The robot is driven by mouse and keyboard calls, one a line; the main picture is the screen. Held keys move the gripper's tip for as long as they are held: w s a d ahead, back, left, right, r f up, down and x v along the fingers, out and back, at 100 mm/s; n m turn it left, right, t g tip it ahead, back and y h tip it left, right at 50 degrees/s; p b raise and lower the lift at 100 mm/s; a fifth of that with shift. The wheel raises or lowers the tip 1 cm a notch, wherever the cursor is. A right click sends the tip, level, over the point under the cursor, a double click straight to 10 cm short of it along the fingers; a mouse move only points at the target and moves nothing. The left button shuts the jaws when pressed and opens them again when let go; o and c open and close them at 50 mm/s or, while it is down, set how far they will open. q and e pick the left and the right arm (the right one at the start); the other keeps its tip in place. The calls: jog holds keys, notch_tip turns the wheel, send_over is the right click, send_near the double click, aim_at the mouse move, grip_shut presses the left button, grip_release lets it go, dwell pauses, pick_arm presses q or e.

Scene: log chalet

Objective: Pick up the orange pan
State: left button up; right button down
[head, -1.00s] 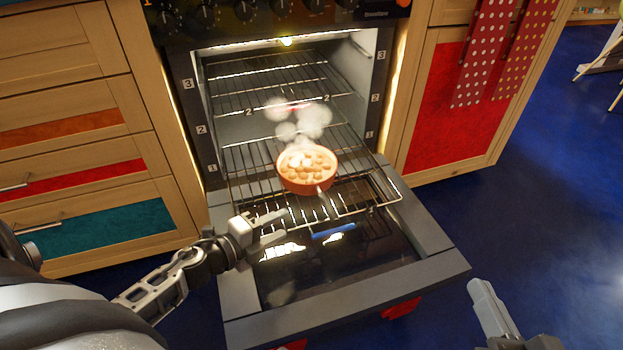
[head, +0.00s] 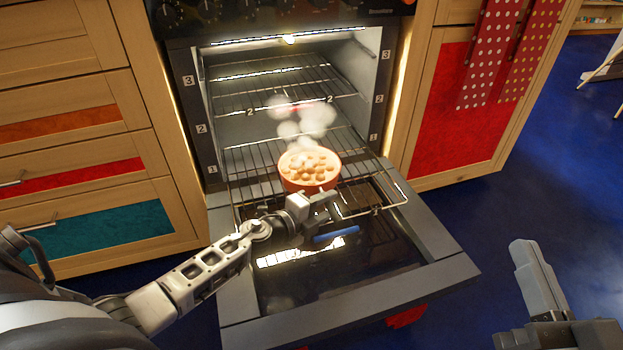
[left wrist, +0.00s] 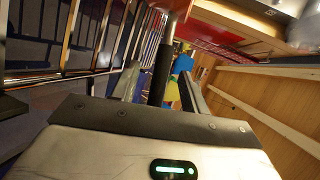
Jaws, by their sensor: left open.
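The orange pan (head: 308,178) sits on the pulled-out lower oven rack, filled with round pale pieces and steaming. Its handle points toward me and is mostly hidden behind my left gripper (head: 326,208) in the head view. In the left wrist view the dark handle (left wrist: 164,65) lies between the two open fingers, with a bit of the pan's orange side (left wrist: 181,7) at the top. I cannot tell whether either finger touches the handle. My right gripper (head: 540,285) is at the lower right, away from the pan; its opening is unclear.
The oven door (head: 350,310) is folded down below the pan. The lower rack (head: 378,207) reaches out over it; an upper rack (head: 285,85) is inside the oven. Wooden drawers (head: 75,150) stand left, a red-panelled cabinet (head: 455,110) right.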

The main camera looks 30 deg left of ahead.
pick_arm(q)
grip_shut()
dwell(1.4)
jog(key=shift+w+r, duration=0.15)
jog(key=shift+r, duration=0.05)
